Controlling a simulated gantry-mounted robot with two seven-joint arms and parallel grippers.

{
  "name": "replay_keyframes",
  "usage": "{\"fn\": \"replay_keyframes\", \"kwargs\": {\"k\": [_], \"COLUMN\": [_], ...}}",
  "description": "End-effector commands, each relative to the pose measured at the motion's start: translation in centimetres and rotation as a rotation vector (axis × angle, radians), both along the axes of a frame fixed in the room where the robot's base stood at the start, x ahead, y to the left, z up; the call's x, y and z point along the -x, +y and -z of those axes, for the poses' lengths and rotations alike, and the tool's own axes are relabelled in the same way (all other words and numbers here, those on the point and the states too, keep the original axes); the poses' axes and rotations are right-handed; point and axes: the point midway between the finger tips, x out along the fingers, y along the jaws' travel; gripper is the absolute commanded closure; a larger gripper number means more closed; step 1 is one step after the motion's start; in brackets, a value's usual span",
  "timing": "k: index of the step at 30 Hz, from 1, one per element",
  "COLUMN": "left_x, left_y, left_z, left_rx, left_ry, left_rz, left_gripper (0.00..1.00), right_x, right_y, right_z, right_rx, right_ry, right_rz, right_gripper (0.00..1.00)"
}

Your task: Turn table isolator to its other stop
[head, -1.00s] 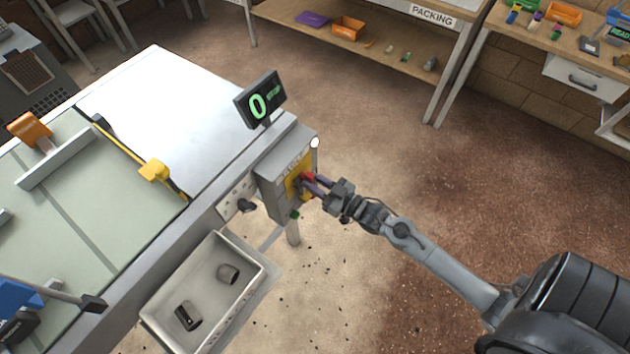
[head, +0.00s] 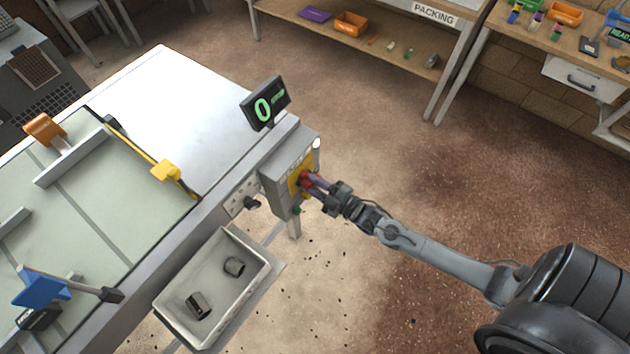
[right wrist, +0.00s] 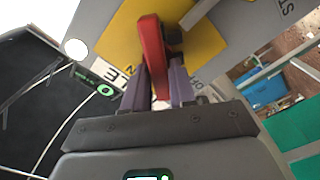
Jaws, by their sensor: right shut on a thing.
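The table isolator is a grey box (head: 279,181) with a yellow plate on the end of the white table. Its red handle (right wrist: 151,54) stands out from the yellow plate (right wrist: 188,43) in the right wrist view. My right gripper (right wrist: 162,88) has its two purple fingers on either side of the red handle and is shut on it. In the head view the right gripper (head: 317,184) reaches the box from the right and hides part of the handle. A white round lamp (right wrist: 76,49) sits beside the plate. My left gripper is not in view.
A display (head: 264,103) reading 0 stands above the box. A grey tray (head: 213,290) with two dark pieces hangs beside the table (head: 170,85). The floor to the right is clear. A packing bench (head: 375,35) stands behind.

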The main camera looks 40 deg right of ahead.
Motion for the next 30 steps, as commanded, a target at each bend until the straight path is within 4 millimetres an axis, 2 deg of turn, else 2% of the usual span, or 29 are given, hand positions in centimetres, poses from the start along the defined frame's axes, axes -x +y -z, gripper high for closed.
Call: {"fn": "replay_keyframes", "kwargs": {"k": [16, 30], "left_x": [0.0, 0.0], "left_y": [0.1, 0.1], "left_z": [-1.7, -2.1], "left_rx": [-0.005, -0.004], "left_ry": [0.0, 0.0], "left_rz": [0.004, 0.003], "left_gripper": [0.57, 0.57], "right_x": [0.0, 0.0], "right_y": [0.2, 0.2], "right_z": [0.5, 0.8], "right_rx": [0.462, 0.624], "right_ry": [-0.102, -0.138], "right_rz": [-0.001, 0.001], "right_gripper": [1.0, 1.0]}}
